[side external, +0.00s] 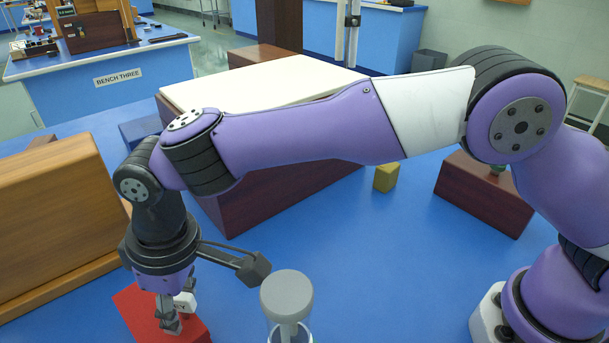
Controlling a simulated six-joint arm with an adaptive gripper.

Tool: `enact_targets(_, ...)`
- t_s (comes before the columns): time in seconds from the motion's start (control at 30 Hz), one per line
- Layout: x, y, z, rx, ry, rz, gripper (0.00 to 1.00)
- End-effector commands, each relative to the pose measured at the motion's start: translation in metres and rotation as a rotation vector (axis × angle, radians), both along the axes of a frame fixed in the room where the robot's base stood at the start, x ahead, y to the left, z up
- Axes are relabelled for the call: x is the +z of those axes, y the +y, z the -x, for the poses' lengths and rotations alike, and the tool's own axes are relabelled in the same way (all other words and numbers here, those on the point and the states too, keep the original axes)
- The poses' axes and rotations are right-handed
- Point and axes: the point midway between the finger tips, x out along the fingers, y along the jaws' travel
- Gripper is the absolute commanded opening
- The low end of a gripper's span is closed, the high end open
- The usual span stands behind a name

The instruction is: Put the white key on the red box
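The red box (133,308) is at the bottom left on the blue bench, partly covered by my gripper. My gripper (170,322) points down over the red box, with its fingertips low in front of the box's top. The white key (186,302), a small white piece with a dark mark, shows just right of the fingers, over the red box in the picture. I cannot tell whether the key rests on the box or is held. The finger gap is hidden from this side.
A clear jar with a grey lid (287,293) stands right of the red box. A wooden case (55,222) is at the left. A large dark box with a pale top (262,82) is behind my arm. A yellow block (385,178) and a dark red-brown block (482,197) are farther right.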

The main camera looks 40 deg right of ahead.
Motion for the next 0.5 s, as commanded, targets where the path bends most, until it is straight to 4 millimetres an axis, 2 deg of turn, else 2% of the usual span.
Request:
enact_targets(0.13, 0.004, 0.0, 0.0, 0.0, -0.001, -0.001, 0.43)
enact_targets(0.23, 0.016, -0.001, 0.001, 0.0, -0.003, -0.003, 0.43)
enact_targets(0.5, 0.077, -0.007, 0.007, -0.001, -0.004, -0.004, 0.43)
